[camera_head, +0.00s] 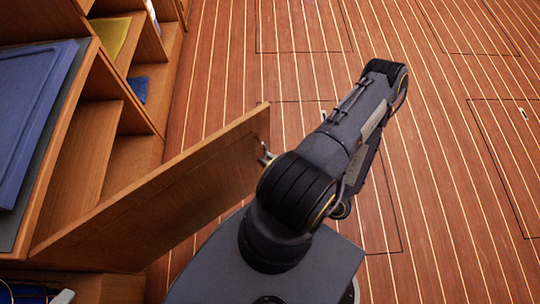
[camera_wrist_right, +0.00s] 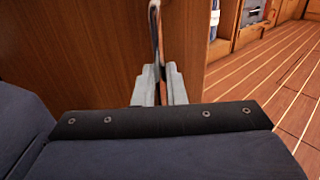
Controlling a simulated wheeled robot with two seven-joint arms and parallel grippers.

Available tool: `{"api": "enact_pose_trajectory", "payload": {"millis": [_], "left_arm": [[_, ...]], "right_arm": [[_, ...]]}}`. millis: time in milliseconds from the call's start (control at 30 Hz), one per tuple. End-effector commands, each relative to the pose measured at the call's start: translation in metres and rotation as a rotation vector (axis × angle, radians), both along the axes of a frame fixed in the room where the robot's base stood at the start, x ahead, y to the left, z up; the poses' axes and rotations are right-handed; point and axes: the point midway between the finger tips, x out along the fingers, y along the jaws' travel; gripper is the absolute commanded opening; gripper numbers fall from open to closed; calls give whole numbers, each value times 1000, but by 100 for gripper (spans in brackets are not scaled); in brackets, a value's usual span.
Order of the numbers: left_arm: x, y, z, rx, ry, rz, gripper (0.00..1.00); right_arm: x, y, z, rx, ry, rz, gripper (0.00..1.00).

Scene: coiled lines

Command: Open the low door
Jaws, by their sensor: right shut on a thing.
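The low door (camera_head: 175,190) is a brown wooden panel. It stands swung out at an angle from the cabinet at the left in the head view, with the cabinet's inside showing behind it. It fills much of the wrist view (camera_wrist_right: 75,50) as a wood face. My right gripper (camera_wrist_right: 163,82) is shut on the door's handle (camera_wrist_right: 154,22), a thin upright bar in front of the wood. In the head view the right gripper (camera_head: 266,157) shows only a little at the door's outer end, partly hidden by my arm. My left gripper is not in view.
Open wooden shelves (camera_head: 115,125) hold a yellow item (camera_head: 108,38) and a blue item (camera_head: 138,90). A blue panel (camera_head: 30,110) lies on the cabinet top at the left. The striped plank floor (camera_head: 450,150) is clear to the right of my arm.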

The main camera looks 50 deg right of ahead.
Motion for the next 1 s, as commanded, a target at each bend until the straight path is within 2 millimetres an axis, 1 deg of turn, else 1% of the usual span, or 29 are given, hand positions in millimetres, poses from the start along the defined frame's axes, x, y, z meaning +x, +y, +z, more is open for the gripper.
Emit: {"api": "enact_pose_trajectory", "payload": {"millis": [33,100,133,267,300,1000], "left_arm": [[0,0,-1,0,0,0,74],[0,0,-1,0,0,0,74],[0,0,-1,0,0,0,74],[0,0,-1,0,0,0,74],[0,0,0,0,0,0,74],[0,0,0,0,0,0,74]], "right_arm": [[2,12,0,18,1,43,0],[2,12,0,19,0,43,0],[3,12,0,19,0,43,13],[2,11,0,18,0,43,30],[2,11,-1,17,1,43,33],[1,8,-1,9,5,34,33]]}}
